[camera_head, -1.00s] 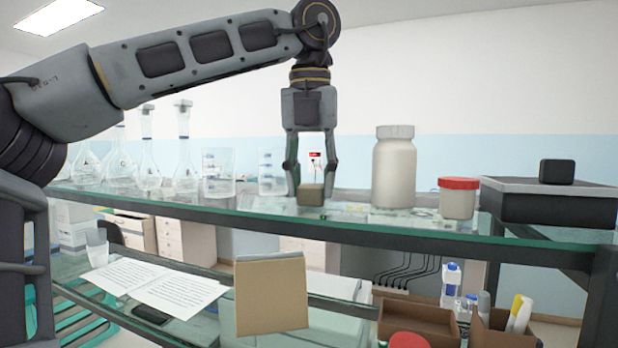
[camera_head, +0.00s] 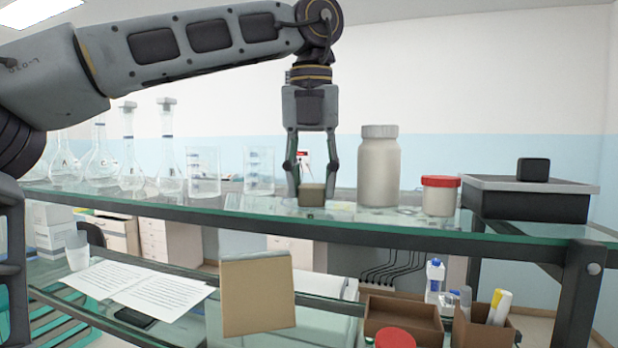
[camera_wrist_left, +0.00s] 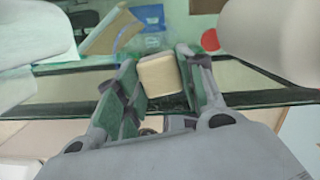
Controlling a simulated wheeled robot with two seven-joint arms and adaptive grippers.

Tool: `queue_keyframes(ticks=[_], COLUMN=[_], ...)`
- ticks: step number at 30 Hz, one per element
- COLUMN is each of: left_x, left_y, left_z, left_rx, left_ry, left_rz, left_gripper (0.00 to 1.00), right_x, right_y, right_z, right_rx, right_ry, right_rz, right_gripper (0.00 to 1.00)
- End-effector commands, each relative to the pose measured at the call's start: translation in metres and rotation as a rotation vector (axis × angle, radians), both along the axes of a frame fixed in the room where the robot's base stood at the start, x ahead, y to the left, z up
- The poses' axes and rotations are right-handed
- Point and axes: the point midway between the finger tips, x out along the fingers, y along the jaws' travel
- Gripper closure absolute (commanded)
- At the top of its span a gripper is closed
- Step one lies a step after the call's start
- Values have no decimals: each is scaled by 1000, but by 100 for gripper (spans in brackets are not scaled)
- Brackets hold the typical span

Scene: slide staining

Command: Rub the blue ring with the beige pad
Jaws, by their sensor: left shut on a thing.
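My left gripper (camera_head: 311,180) points straight down over the glass upper shelf and is shut on the small beige pad (camera_head: 312,196). The pad is a block held between the fingertips, low at the shelf's front part; I cannot tell whether it touches the glass. In the left wrist view the pad (camera_wrist_left: 161,75) sits between the two green-lined fingers (camera_wrist_left: 160,80). I cannot make out the blue ring for certain; a faint bluish patch (camera_wrist_left: 126,40) shows beyond the pad in the left wrist view. My right gripper is not in view.
A white bottle (camera_head: 378,170) and a red-lidded jar (camera_head: 439,197) stand right of the gripper, then a dark balance (camera_head: 528,203). Beakers (camera_head: 259,172) and flasks (camera_head: 130,165) stand left. A tan board (camera_head: 257,297) and brown boxes (camera_head: 404,318) are lower down.

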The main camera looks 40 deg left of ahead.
Motion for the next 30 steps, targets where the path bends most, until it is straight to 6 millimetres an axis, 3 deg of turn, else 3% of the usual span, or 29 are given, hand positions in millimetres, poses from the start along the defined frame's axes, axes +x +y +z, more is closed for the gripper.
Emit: queue_keyframes(ticks=[15,30], left_x=[8,11], left_y=[-26,-28], left_z=[-3,-1], left_rx=[0,0], left_ry=[10,7], left_rz=[-3,-2], left_gripper=[81,81], right_x=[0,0], right_y=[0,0], right_z=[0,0], right_rx=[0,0], right_ry=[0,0], right_rz=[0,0], right_gripper=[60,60])
